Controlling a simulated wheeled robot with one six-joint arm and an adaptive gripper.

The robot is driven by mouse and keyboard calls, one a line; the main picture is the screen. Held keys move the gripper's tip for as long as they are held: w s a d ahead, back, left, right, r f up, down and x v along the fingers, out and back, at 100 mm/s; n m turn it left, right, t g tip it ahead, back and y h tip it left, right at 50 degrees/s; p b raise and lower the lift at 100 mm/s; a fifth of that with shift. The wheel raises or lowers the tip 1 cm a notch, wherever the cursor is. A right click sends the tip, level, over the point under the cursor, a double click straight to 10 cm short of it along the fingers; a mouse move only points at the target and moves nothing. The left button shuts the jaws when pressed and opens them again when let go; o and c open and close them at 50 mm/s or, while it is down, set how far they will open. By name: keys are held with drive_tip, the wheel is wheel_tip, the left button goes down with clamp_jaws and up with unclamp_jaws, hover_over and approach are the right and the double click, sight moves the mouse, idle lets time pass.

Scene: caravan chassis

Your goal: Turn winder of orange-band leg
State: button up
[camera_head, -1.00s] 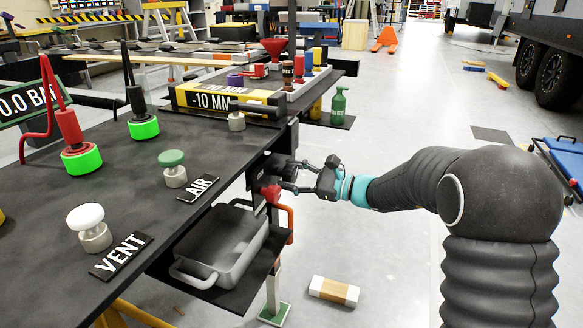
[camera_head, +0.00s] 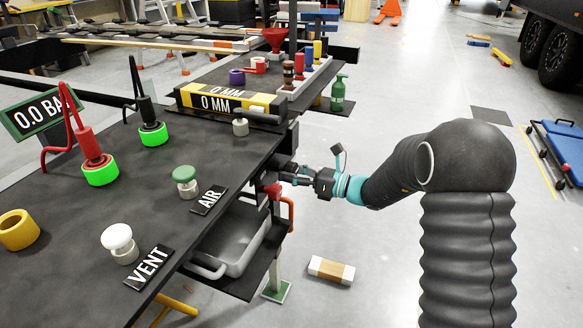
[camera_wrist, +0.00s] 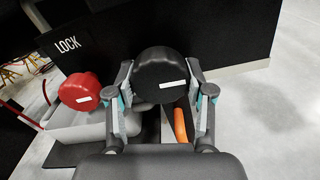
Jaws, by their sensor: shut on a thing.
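The winder shows in the wrist view as a round black knob (camera_wrist: 161,72) with a white mark on its face. My gripper (camera_wrist: 159,88) has a finger on each side of it and is shut on it. In the head view my gripper (camera_head: 287,174) reaches the chassis edge from the right, and the winder is hard to make out there. An orange curved piece (camera_wrist: 181,124) shows below the knob in the wrist view; in the head view it hangs under the edge (camera_head: 291,212). The leg (camera_head: 275,272) stands on a green foot plate.
A red knob (camera_wrist: 80,91) sits left of my gripper near a LOCK label (camera_wrist: 67,45). A grey tray (camera_head: 229,238) lies below the chassis edge. A display block (camera_head: 222,99) reads 0 MM. A white and brown block (camera_head: 331,270) lies on the floor.

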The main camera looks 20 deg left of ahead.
idle(0.3)
drive_tip(key=o, duration=1.2)
drive_tip(key=shift+c, duration=0.2)
drive_tip(key=d, duration=1.2)
drive_tip(key=shift+s, duration=0.45)
